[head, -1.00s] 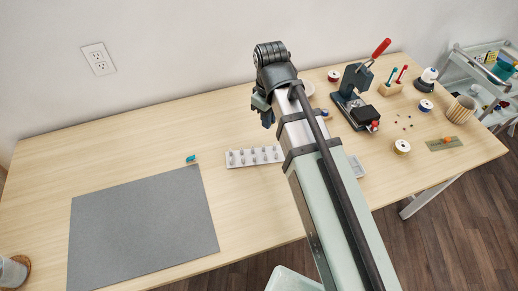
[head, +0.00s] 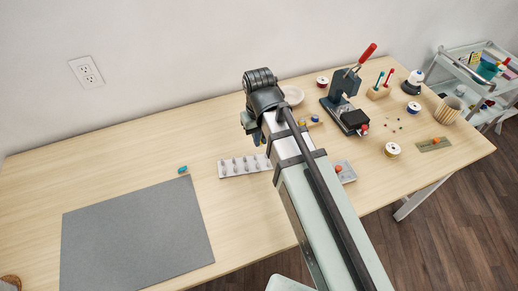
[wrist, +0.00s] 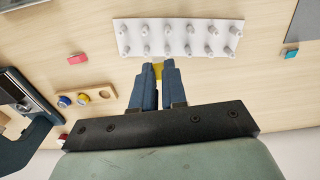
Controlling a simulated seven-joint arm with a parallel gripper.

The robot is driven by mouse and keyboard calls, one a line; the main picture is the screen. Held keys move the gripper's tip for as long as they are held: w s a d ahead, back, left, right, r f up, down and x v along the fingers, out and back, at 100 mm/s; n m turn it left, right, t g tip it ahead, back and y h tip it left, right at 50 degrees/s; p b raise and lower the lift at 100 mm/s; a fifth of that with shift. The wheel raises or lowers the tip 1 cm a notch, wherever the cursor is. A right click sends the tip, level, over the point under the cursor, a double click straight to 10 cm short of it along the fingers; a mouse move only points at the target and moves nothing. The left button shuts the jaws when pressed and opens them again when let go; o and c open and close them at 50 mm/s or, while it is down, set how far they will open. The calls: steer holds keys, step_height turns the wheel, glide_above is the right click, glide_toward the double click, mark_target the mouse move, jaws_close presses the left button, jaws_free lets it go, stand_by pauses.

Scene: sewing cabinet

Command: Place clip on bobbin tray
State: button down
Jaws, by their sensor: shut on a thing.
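My gripper (wrist: 158,74) is shut on a small yellow clip (wrist: 158,71), which shows between the blue fingertips in the wrist view. The white bobbin tray (wrist: 126,43), with two rows of grey pegs, lies just beyond the fingertips there. In the head view the bobbin tray (head: 229,173) lies on the table, its right end behind my arm. The gripper (head: 262,142) is above the tray's back edge; the clip is hidden in that view. I cannot tell its exact height above the tray.
A teal clip (head: 182,169) lies near the grey mat (head: 135,235). A black press (head: 345,105) stands at the right.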

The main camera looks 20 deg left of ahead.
steer(key=shift+f, duration=2.8)
steer(key=shift+f, duration=0.3)
steer(key=c, duration=1.2)
jaws_free()
steer(key=shift+o, duration=0.2)
steer(key=shift+r, duration=0.15)
step_height(320, 180, up, 12)
steer(key=shift+a+r, duration=0.1)
steer(key=shift+r, duration=0.05)
